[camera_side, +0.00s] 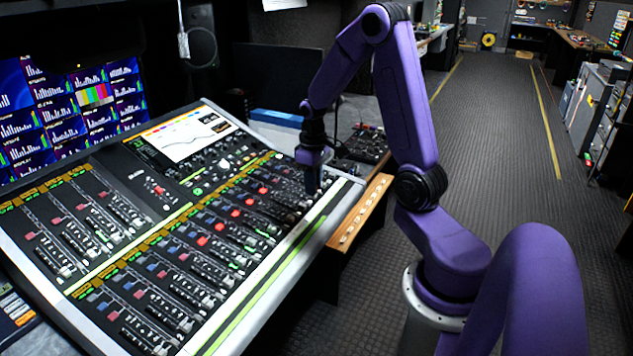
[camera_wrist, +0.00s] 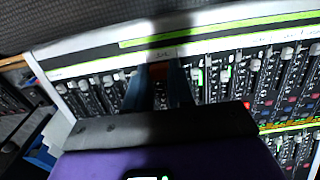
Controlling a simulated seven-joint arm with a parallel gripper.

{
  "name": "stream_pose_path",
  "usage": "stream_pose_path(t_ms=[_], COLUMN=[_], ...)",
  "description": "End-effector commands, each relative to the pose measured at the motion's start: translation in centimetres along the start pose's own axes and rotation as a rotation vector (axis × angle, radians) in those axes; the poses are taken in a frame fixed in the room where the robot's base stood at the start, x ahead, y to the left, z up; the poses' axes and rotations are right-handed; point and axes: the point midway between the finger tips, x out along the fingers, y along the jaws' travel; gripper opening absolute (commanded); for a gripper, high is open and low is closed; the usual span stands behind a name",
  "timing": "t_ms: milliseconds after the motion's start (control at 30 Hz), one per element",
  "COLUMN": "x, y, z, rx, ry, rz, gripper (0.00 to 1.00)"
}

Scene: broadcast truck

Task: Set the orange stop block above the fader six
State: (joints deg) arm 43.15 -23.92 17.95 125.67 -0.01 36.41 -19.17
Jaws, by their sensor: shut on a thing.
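My gripper (camera_side: 313,188) points down over the right end of the mixing console (camera_side: 262,300), low over the fader strips near its front edge. In the wrist view my gripper (camera_wrist: 160,80) has its two bluish fingers closed on a small dark, brownish-orange piece, apparently the orange stop block (camera_wrist: 158,70). It is shaded and partly hidden between the fingers; I cannot make it out in the side view. Fader strips with pale caps (camera_wrist: 227,75) run on either side of the fingers. The fader numbers are too small to read, so I cannot tell which is six.
The console screen (camera_side: 190,133) stands at the back of the desk, with a blue object (camera_side: 276,118) behind its right part. Monitors (camera_side: 60,112) line the left wall. The floor aisle at right is open.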

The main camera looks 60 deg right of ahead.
Motion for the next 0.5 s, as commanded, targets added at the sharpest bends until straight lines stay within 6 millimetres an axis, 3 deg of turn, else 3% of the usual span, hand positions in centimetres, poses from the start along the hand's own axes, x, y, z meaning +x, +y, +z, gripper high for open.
stream_pose_path(t_ms=[300,500], x=[1.6,2.5], y=[-7.4,-11.6], z=[-8.8,-12.2], rx=[-0.009,-0.004], ry=[0.000,0.000], rz=[0.000,0.000], gripper=[0.00,0.00])
